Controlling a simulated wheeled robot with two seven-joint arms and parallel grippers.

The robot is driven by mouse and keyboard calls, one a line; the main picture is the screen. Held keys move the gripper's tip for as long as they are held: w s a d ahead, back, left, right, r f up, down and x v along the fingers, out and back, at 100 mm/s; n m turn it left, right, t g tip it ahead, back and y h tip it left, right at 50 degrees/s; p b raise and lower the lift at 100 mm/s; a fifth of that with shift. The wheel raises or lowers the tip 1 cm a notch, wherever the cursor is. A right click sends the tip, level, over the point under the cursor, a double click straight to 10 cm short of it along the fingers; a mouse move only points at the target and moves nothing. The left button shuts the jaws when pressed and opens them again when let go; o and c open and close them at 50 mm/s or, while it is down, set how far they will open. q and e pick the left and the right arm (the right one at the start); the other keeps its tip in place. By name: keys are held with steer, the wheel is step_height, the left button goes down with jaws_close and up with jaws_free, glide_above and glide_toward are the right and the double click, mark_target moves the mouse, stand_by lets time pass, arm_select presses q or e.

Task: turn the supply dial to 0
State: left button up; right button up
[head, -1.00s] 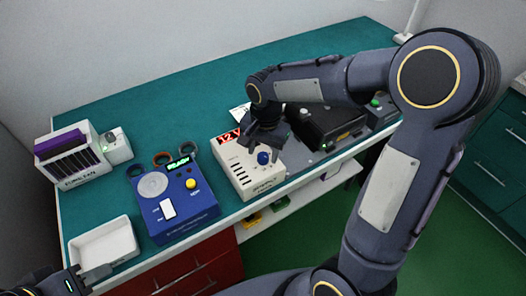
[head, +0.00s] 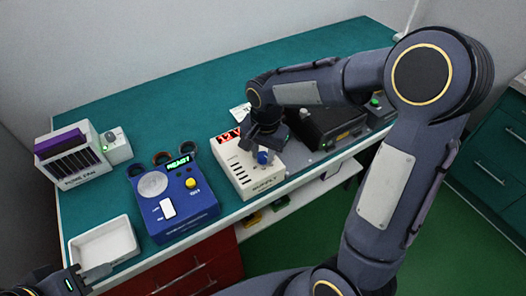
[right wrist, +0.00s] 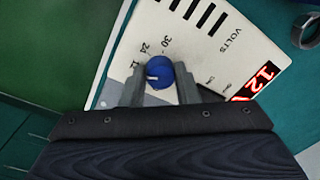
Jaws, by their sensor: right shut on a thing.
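The supply (head: 240,172) is a cream box on the bench with a red display reading 12 V and a row of dark slots. Its blue dial (head: 263,158) sits on the top face and also shows in the right wrist view (right wrist: 160,70). The dial's white mark points left, toward the printed 12; 24 and 30 are printed beside it. My right gripper (right wrist: 160,78) is shut on the dial, one finger on each side. In the head view the right hand partly covers the box. My left gripper (head: 95,273) is at the lower left, away from the supply; its jaw opening is unclear.
A blue box (head: 178,205) with a yellow button and a white switch stands left of the supply. A white tray (head: 104,241) lies at the front left, a slotted rack (head: 75,155) behind it. A black device (head: 322,128) stands close right of the supply.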

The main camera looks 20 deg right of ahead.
steer(key=n, duration=0.4)
steer(key=shift+n, duration=0.4)
steer(key=n, duration=0.4)
steer(key=shift+w+d+r+n, duration=0.1)
steer(key=shift+n, duration=0.2)
steer(key=n, duration=0.4)
steer(key=shift+g+p, duration=0.3)
steer(key=shift+n, duration=2.1)
steer(key=o, duration=1)
